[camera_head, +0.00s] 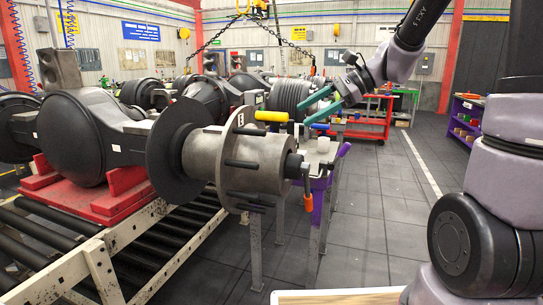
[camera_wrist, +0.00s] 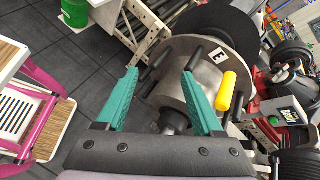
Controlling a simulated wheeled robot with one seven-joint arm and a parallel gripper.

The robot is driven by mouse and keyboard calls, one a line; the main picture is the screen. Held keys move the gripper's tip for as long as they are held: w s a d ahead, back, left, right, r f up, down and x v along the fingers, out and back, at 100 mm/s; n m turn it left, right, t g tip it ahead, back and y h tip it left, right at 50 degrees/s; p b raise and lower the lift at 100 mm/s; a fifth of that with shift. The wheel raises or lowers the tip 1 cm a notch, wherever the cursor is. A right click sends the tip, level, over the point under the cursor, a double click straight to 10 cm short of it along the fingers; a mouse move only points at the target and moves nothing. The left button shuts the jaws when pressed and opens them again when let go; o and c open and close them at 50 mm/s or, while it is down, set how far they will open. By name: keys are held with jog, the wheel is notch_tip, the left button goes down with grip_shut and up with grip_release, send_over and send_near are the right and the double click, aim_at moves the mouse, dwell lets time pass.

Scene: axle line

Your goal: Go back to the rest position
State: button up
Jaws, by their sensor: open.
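My gripper (camera_head: 318,104) is at the upper middle of the head view, its two teal fingers spread apart with nothing between them. It hangs just right of and above the end of a grey axle hub (camera_head: 205,155). In the wrist view the open fingers (camera_wrist: 158,95) point toward the same hub (camera_wrist: 175,90), which has black studs and a plate marked E. A yellow cylinder (camera_head: 271,116) sits on the upper edge of the hub flange. It also shows in the wrist view (camera_wrist: 227,91), right of the right finger.
Axle housings rest on red supports (camera_head: 95,195) over a roller conveyor (camera_head: 125,245). A purple stand (camera_head: 318,190) is beside the hub end. A red cart (camera_head: 368,125) and a purple shelf (camera_head: 467,120) stand farther back. The dark floor (camera_head: 385,210) at right is clear.

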jog(key=s+d+r+n+t+h, duration=0.2)
jog(key=s+d+n+t+h, duration=0.1)
jog(key=s+d, duration=0.4)
jog(key=s+d+r+n+t+h, duration=0.2)
jog(key=s+d+n+h, duration=0.4)
jog(key=s+d, duration=0.1)
jog(key=shift+s+d+r+t+h, duration=0.2)
jog(key=shift+d+t+h, duration=0.1)
jog(key=shift+t, duration=0.1)
jog(key=shift+o, duration=0.2)
